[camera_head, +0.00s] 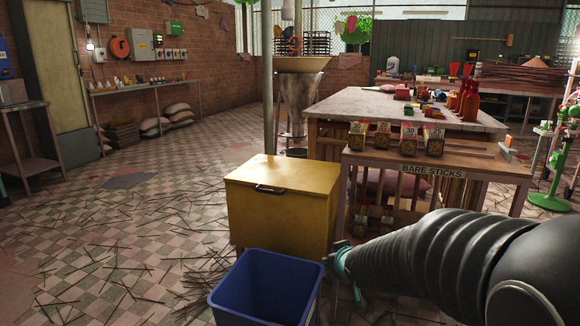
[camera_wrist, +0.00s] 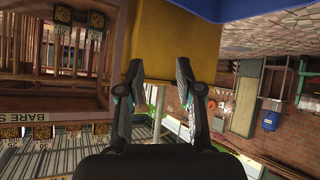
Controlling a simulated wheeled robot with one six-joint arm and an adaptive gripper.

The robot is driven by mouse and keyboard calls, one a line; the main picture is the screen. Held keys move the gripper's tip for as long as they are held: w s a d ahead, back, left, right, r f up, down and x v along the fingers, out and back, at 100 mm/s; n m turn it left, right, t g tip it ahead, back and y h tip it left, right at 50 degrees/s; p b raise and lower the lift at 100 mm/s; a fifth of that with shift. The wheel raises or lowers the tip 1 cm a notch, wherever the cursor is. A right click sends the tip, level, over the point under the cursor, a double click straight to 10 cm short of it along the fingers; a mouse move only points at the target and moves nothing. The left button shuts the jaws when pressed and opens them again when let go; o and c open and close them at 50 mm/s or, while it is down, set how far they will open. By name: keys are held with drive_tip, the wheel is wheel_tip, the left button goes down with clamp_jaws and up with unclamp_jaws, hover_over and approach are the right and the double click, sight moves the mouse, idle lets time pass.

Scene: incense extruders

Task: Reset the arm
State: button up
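My arm (camera_head: 425,258) reaches in from the right in the head view. My gripper (camera_head: 340,264) is at its end, low beside the right edge of the yellow box and the blue bin. In the wrist view, which is upside down, my gripper (camera_wrist: 159,80) has its two dark fingers spread apart. Nothing is held between them. The yellow box (camera_wrist: 170,35) fills the background behind the fingertips. I cannot tell whether the gripper touches anything.
The yellow box (camera_head: 282,205) has a lid with a handle. A blue open bin (camera_head: 265,290) stands in front of it. The "BARE STICKS" rack (camera_head: 350,190) is to the right, before a large table (camera_head: 345,105). Loose sticks litter the tiled floor (camera_head: 130,235) at left, otherwise open.

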drive_tip(key=s+d+r+m+g+h, duration=0.1)
drive_tip(key=s+d+r, duration=0.2)
drive_tip(key=s, duration=0.5)
drive_tip(key=s+d+r+m+g+h, duration=0.1)
drive_tip(key=s+d+r+m, duration=0.1)
drive_tip(key=s, duration=0.5)
drive_tip(key=s+g, duration=0.3)
drive_tip(key=s, duration=1.3)
drive_tip(key=shift+s+a+m+y, duration=0.15)
drive_tip(key=shift+a+m+y, duration=0.15)
